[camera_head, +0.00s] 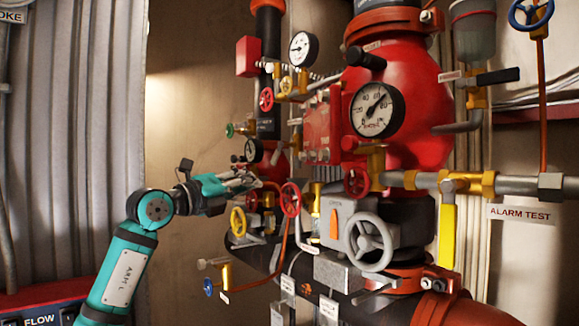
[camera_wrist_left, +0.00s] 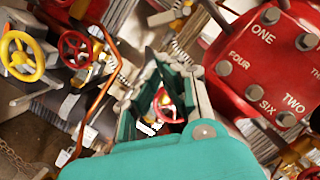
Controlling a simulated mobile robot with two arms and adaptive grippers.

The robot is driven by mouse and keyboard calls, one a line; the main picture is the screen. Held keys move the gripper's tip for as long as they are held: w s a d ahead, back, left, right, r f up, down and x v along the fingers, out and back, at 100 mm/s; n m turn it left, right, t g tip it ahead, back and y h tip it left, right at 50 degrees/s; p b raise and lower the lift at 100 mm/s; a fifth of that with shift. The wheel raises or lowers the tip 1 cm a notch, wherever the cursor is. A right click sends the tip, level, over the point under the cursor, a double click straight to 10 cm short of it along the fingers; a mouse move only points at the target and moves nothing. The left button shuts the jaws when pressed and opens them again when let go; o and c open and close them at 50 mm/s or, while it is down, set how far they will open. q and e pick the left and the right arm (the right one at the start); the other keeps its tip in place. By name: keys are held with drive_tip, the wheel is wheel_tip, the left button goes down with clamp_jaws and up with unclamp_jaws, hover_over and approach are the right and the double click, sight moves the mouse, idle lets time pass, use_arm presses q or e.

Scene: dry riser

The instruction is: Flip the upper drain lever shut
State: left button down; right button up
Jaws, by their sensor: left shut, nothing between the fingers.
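My left gripper (camera_head: 250,183) reaches in from the left, in front of the piping and left of the red handwheel (camera_head: 290,199). It is shut and empty; its fingers also show in the left wrist view (camera_wrist_left: 165,70). I cannot tell for sure which handle is the upper drain lever. A black-handled lever (camera_head: 498,76) sticks out sideways on a brass valve under the grey cup at upper right, far from the gripper. My right gripper is not in view.
A large red valve body with a gauge (camera_head: 377,109) fills the centre right. A yellow lever (camera_head: 447,235) hangs down by the alarm test label (camera_head: 520,214). A yellow handwheel (camera_head: 238,222) and copper tubing (camera_wrist_left: 99,95) are close to the gripper. The left wall side is free.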

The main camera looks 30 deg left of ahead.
sight(276, 157)
use_arm(q)
drive_tip(key=r+p+x, duration=0.1)
drive_tip(key=p+x, duration=0.5)
drive_tip(key=x, duration=0.3)
drive_tip(key=shift+a+r+y, duration=0.2)
drive_tip(key=shift+r+y, duration=0.05)
drive_tip(key=shift+y, duration=0.05)
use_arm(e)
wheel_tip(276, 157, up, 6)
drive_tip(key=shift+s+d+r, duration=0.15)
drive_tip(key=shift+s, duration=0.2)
